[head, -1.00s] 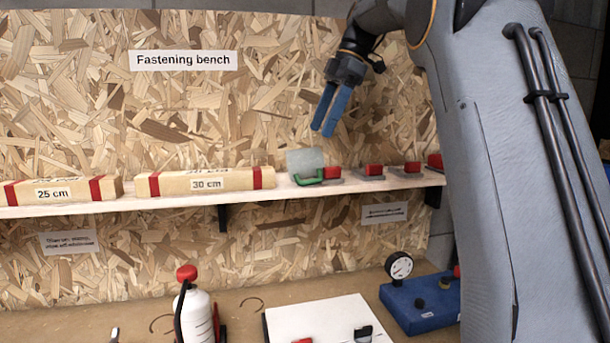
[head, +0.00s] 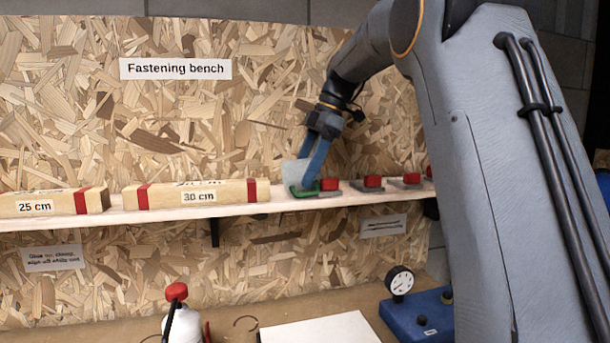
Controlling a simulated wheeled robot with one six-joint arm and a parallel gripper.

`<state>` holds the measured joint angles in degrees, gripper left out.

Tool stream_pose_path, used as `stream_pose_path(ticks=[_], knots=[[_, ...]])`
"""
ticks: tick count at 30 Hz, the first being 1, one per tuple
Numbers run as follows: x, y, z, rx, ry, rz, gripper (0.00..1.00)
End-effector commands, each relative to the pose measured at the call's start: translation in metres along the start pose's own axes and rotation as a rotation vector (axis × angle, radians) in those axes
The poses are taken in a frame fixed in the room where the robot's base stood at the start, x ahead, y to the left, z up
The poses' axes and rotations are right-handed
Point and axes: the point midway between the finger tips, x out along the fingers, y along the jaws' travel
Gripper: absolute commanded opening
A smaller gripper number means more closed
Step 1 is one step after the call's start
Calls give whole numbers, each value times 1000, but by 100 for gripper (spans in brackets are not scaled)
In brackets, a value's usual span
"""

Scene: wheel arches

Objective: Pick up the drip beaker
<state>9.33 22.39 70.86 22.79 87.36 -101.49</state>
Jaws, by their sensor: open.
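The likely drip beaker (head: 291,173) is a pale, translucent vessel on the wooden shelf, in the head view. A green piece (head: 302,192) sits at its base; I cannot tell if it is part of the beaker. My gripper (head: 312,180) is open, with its blue fingers pointing down at the beaker's right side. The fingers overlap the beaker and hide part of it. I cannot tell whether they touch it or straddle it.
A red-topped block (head: 329,184) stands close to the right of the gripper, with several similar ones further along the shelf (head: 240,209). A wooden 30 cm bar (head: 165,194) lies to the left. The chipboard wall (head: 230,120) rises behind.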

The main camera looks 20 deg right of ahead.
Motion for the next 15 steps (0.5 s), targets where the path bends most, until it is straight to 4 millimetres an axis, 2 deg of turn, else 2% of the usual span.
stream_pose_path(ticks=[3, 9, 11, 15], knots=[[6, 0, 0, 0, 0, -1, 65], [7, 0, 0, 0, 0, 0, 65], [7, 0, 0, 0, 0, 0, 57], [7, 0, 0, 0, 0, 0, 33]])
